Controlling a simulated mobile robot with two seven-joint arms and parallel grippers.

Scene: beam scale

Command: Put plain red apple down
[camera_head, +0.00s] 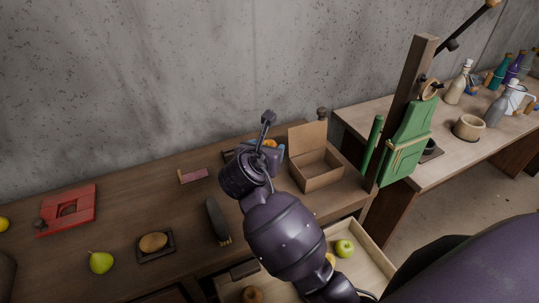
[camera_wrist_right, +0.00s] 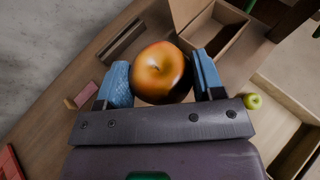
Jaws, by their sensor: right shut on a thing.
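The apple (camera_wrist_right: 160,70), orange-red and shiny, sits between the two blue fingers of my right gripper (camera_wrist_right: 163,78) in the right wrist view. My right gripper (camera_head: 266,150) is shut on it. In the head view only a small orange patch of the apple (camera_head: 270,143) shows; the gripper and wrist hide the rest. The gripper is over the back part of the wooden table (camera_head: 120,197), left of an open cardboard box (camera_head: 316,172). I cannot tell how far the apple is above the tabletop. My left gripper is not in view.
An open drawer (camera_head: 371,253) holds a green apple (camera_head: 344,248) and other fruit. A brush (camera_head: 217,221), a pink block (camera_head: 193,175), a small tray with a brown oval thing (camera_head: 153,243), a pear (camera_head: 101,262) and a red frame (camera_head: 68,209) lie left. A green panel on a post (camera_head: 408,142) stands right.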

